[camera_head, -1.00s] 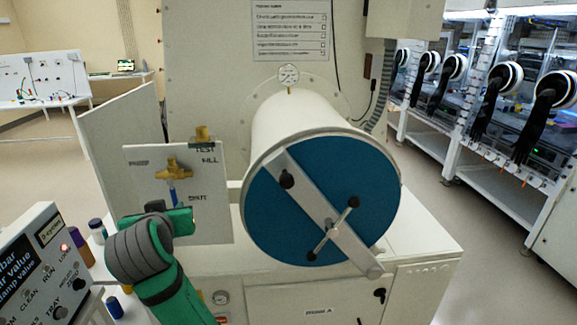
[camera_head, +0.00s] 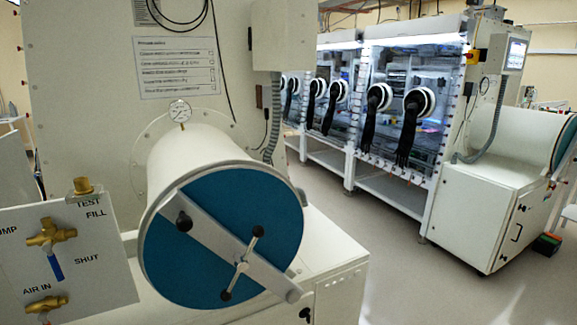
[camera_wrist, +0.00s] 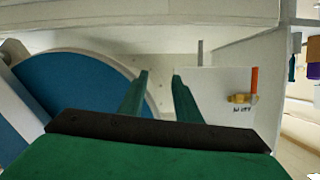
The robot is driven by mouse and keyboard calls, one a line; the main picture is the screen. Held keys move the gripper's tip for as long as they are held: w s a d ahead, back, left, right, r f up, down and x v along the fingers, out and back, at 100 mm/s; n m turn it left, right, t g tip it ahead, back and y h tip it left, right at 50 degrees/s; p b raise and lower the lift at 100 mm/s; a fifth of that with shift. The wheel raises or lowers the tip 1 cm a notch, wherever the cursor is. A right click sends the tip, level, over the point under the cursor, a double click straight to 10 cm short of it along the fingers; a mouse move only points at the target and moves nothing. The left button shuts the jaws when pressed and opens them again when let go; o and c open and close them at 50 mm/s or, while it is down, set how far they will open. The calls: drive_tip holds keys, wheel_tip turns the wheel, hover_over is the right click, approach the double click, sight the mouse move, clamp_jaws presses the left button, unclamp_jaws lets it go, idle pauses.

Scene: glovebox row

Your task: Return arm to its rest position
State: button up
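My gripper (camera_wrist: 160,76) shows in the wrist view, its two green fingers apart with nothing between them. The arm and gripper are out of the head view. In the wrist view the fingers point toward a pale wall, between the blue chamber door (camera_wrist: 72,90) at left and a white panel with a brass valve (camera_wrist: 238,98) and orange handle (camera_wrist: 254,80) at right. I see no contact with either. In the head view the blue round door (camera_head: 200,255) lies against the white cylinder (camera_head: 195,155), with a grey bar across it.
The valve panel (camera_head: 100,270) stands at the left of the head view; its upper brass valve (camera_head: 50,235) has a blue handle hanging down. Gloveboxes with black gloves (camera_head: 415,125) line the right, with another white cabinet (camera_head: 490,215) there. Open floor (camera_head: 390,270) lies between.

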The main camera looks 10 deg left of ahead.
drive_tip(key=s+d+f+m+t+h, duration=0.1)
drive_tip(key=s+d+f, duration=0.1)
drive_tip(key=d+f, duration=0.45)
drive_tip(key=s+d+f+m+t+h, duration=0.1)
drive_tip(key=s+d+f+m+h, duration=0.15)
drive_tip(key=d, duration=0.65)
drive_tip(key=s+d+f+m+t+h, duration=0.1)
drive_tip(key=s+d+f, duration=0.2)
drive_tip(key=d+f, duration=0.4)
drive_tip(key=s+d+r+m+t+h, duration=0.2)
drive_tip(key=s+d+h, duration=0.3)
drive_tip(key=s+d, duration=1.3)
drive_tip(key=v, duration=0.2)
drive_tip(key=shift+s+r, duration=0.25)
drive_tip(key=shift+r, duration=0.15)
drive_tip(key=shift+w, duration=0.15)
